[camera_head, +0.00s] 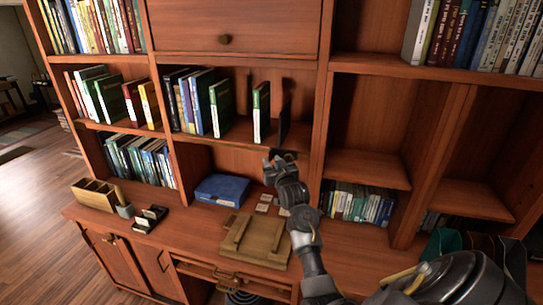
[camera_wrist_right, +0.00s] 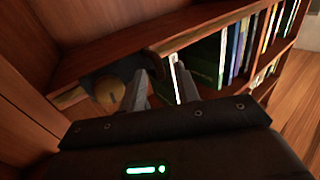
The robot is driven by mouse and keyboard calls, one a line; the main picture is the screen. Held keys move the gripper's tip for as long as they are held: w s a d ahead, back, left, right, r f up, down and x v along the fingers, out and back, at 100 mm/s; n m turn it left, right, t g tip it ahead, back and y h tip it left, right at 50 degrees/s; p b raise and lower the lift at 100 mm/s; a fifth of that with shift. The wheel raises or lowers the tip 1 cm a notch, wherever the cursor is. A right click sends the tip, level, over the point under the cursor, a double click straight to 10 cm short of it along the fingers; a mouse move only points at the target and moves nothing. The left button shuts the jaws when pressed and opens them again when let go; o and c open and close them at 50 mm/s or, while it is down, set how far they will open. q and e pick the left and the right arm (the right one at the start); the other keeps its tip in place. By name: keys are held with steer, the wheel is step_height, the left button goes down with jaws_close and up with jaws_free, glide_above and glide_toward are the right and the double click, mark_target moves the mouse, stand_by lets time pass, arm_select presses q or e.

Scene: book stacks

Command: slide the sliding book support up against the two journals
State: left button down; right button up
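The dark, upright sliding book support (camera_head: 284,122) stands on the middle shelf near its right end. A green and white volume (camera_head: 262,112), probably the journals, stands to its left with a gap between; I cannot separate two there. In the right wrist view the dark support (camera_wrist_right: 122,68) is at the left and green volumes (camera_wrist_right: 207,62) are at the right. My right gripper (camera_head: 278,157) is at the shelf's front edge, just below the support. Its fingers (camera_wrist_right: 162,88) are apart, close to the support; contact is unclear. My left gripper is out of view.
A row of books ending in a green one (camera_head: 221,108) stands farther left on the same shelf (camera_head: 240,133). An upright divider (camera_head: 319,110) bounds the shelf on the right.

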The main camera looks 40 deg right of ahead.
steer(key=shift+x, duration=0.9)
jaws_close()
